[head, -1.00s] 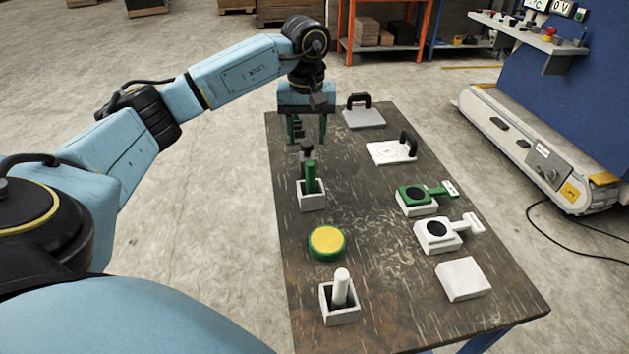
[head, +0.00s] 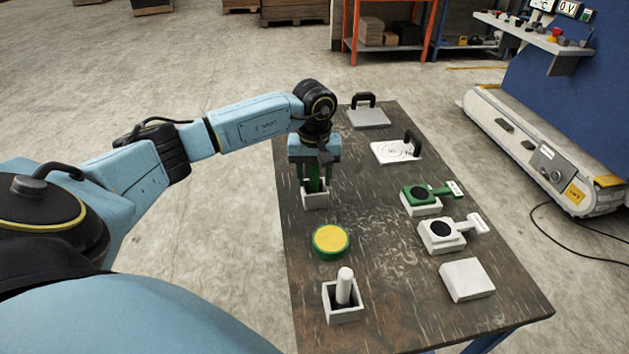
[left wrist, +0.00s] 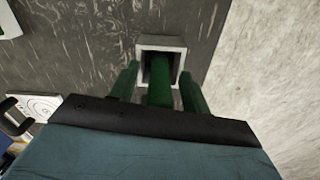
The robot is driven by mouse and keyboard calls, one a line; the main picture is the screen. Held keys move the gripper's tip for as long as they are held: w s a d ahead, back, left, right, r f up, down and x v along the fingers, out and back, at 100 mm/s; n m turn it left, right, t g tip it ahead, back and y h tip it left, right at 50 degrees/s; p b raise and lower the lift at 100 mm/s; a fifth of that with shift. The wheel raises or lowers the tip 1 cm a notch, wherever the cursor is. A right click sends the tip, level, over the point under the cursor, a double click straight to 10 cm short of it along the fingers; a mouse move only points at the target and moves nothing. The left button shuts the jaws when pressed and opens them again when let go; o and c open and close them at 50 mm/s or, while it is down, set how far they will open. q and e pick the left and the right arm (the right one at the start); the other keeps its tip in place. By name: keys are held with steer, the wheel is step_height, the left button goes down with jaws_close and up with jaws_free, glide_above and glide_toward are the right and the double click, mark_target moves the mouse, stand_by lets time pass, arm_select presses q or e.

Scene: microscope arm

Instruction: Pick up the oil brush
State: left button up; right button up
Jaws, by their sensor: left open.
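A green upright handle (head: 316,186), which looks like the oil brush, stands in a small white square holder (head: 316,201) near the table's left edge. A similar white handle (head: 344,286) stands in another white holder (head: 343,314) nearer the front. My left gripper (head: 314,178) is open and points down over the green handle, with one finger on each side of it. In the left wrist view the green handle (left wrist: 160,80) shows between the two green fingers, its lower end inside the holder (left wrist: 162,42). Finger contact cannot be told. My right gripper is not in view.
A yellow-and-green round piece (head: 331,240) lies between the two holders. A green device (head: 421,198), a white device (head: 441,234) and a white block (head: 467,280) sit along the right side. Two black-handled plates (head: 368,117) (head: 396,152) are at the back. The table's middle is clear.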

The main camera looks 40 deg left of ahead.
arm_select(q)
jaws_close()
steer(key=shift+r, duration=5.05)
